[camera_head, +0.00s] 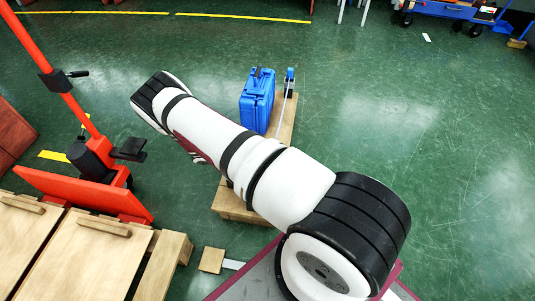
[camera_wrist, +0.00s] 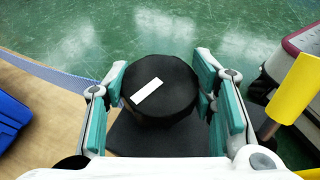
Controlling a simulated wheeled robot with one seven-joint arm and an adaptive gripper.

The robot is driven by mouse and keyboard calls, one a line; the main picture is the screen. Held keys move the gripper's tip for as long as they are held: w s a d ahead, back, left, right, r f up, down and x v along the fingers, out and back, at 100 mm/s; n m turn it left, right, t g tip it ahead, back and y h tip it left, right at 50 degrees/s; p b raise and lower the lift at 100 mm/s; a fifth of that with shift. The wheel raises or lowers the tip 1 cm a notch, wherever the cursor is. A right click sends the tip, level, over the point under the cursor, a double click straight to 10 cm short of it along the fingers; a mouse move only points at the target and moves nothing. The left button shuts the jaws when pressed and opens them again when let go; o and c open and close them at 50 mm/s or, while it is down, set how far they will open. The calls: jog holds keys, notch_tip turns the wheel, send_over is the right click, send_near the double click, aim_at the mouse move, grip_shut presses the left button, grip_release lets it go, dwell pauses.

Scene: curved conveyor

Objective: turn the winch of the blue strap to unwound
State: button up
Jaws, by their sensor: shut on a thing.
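The winch's round black knob (camera_wrist: 160,98) has a white bar mark on top, which slants up to the right in the wrist view. My gripper (camera_wrist: 162,84) has its teal pads on both sides of the knob and is shut on it. A dark plate lies under the knob. The blue-grey strap (camera_wrist: 62,74) runs from beside the knob to the upper left. In the head view a pale stretch of strap (camera_head: 281,115) runs along the wooden board to a blue-topped post (camera_head: 290,82). My arm hides my gripper and the knob there.
A blue case (camera_head: 257,100) stands on the wooden board (camera_head: 229,205), and its edge shows in the wrist view (camera_wrist: 10,122). A yellow cylinder (camera_wrist: 298,86) is close at right. A red-orange lift (camera_head: 85,190) and wooden boxes (camera_head: 85,255) stand left. Green floor is clear at right.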

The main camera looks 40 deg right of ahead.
jog(key=shift+s+n+t+h+p, duration=0.1)
jog(key=shift+n+t+h+p, duration=0.4)
jog(key=shift+n+t+p, duration=0.4)
jog(key=shift+n+t, duration=0.3)
jog(key=o, duration=1.2)
jog(key=shift+c, duration=0.2)
jog(key=v, duration=1.2)
